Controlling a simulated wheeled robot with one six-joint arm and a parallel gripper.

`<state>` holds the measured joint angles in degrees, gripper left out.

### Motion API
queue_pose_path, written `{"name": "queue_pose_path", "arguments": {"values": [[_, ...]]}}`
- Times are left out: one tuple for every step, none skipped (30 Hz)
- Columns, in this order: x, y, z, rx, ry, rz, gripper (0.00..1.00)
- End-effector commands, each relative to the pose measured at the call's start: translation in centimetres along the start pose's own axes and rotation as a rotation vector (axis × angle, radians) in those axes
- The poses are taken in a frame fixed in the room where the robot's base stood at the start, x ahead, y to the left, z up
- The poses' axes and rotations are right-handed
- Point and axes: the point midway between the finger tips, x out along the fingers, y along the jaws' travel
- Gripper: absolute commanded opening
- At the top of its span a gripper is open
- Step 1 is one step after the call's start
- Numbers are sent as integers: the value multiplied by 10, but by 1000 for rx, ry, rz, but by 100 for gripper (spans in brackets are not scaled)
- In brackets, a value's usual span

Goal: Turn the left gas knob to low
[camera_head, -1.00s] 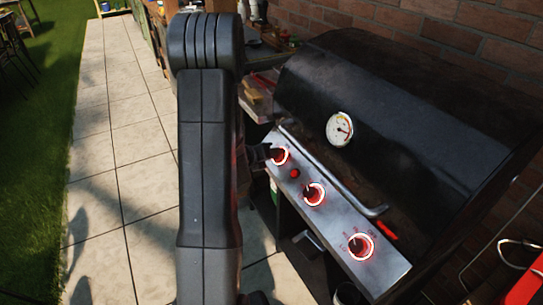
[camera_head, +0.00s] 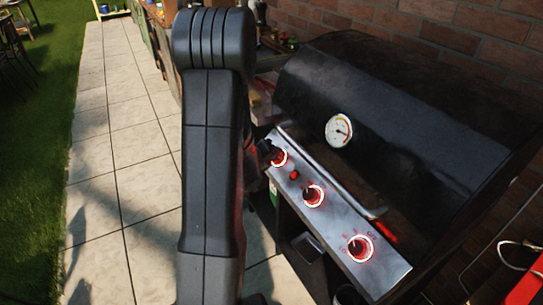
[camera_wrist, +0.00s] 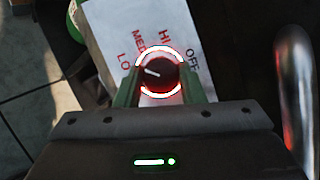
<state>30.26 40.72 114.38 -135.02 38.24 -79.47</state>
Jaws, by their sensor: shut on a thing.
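The left gas knob (camera_head: 279,158) is at the far left end of the grill's metal control panel (camera_head: 335,222), inside a glowing red-white ring. In the wrist view the dark red knob (camera_wrist: 160,74) sits between the two greenish fingers of my gripper (camera_wrist: 159,92), which is shut on it. The knob's white pointer line points left and slightly up, toward the LO mark (camera_wrist: 124,60). MED, HI and OFF marks run around the ring to the right of LO. My arm hides part of the gripper in the head view.
A middle knob (camera_head: 313,195) and a right knob (camera_head: 360,247) are also ringed in red. A small red button (camera_head: 294,175) sits between the left and middle knobs. The metal handle bar (camera_wrist: 292,95) of the black lid (camera_head: 400,130) runs close to my gripper's right side.

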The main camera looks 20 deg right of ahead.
Motion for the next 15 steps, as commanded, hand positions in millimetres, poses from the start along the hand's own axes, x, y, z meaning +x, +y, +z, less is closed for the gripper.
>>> {"name": "queue_pose_path", "arguments": {"values": [[0,0,0,0,-1,0,13],[0,0,0,0,-1,0,13],[0,0,1,0,-1,0,13],[0,0,1,0,-1,0,13],[0,0,1,0,-1,0,38],[0,0,1,0,-1,0,45],[0,0,1,0,-1,0,51],[0,0,0,1,-1,0,57],[0,0,0,1,-1,-1,57],[0,0,0,1,-1,-1,57],[0,0,0,1,-1,-1,57],[0,0,0,1,-1,-1,57],[0,0,0,1,-1,-1,57],[0,0,0,1,0,-1,57],[0,0,0,1,0,-1,57]]}}
